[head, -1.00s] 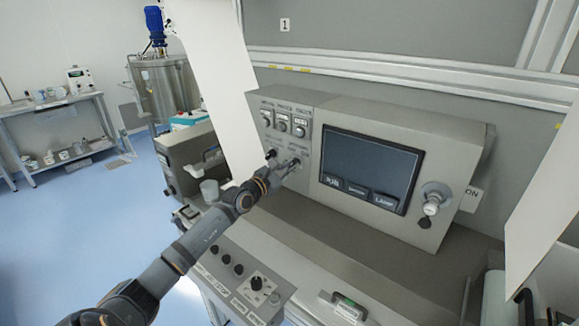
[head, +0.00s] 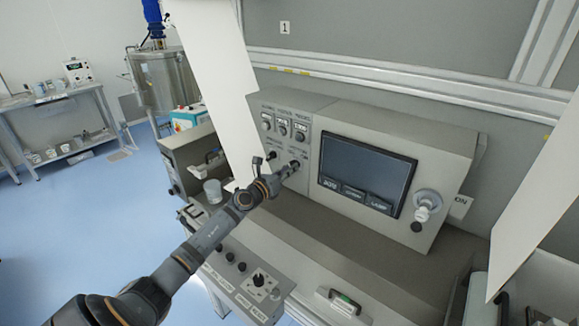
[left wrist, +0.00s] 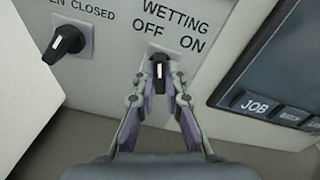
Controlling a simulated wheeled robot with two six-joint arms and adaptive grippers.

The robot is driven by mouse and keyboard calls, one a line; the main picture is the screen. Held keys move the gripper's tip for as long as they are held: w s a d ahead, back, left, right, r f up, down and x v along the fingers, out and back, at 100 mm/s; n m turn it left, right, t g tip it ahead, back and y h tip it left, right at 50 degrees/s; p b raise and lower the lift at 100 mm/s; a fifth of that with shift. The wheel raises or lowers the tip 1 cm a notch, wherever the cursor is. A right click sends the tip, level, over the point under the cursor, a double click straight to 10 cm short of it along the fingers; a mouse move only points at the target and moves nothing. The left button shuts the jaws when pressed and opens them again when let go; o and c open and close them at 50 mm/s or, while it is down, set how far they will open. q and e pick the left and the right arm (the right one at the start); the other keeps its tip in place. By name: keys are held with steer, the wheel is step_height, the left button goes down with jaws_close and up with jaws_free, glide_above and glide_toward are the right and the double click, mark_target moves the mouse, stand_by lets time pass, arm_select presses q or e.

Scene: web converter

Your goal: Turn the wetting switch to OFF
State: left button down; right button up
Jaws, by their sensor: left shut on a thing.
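The wetting switch (left wrist: 158,72) is a black knob with a white mark on a pale plate, under the words WETTING, OFF and ON. In the left wrist view its white mark points up, roughly toward the word OFF (left wrist: 147,28). My left gripper (left wrist: 159,86) is shut on the knob, one finger on each side. In the head view my left gripper (head: 288,170) reaches the lower part of the grey control panel (head: 311,145), and the switch (head: 296,164) is partly hidden by it. My right gripper is in no view.
A second black knob (left wrist: 68,42) marked CLOSED sits left of the switch. A screen (head: 367,173) with buttons is to the right on the panel. A white sheet (head: 215,75) hangs close to my left arm. A lower button panel (head: 245,280) lies below the arm.

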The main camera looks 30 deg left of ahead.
arm_select(q)
steer(key=shift+n+p, duration=0.3)
steer(key=shift+n, duration=0.6)
steer(key=c, duration=1.4)
jaws_free()
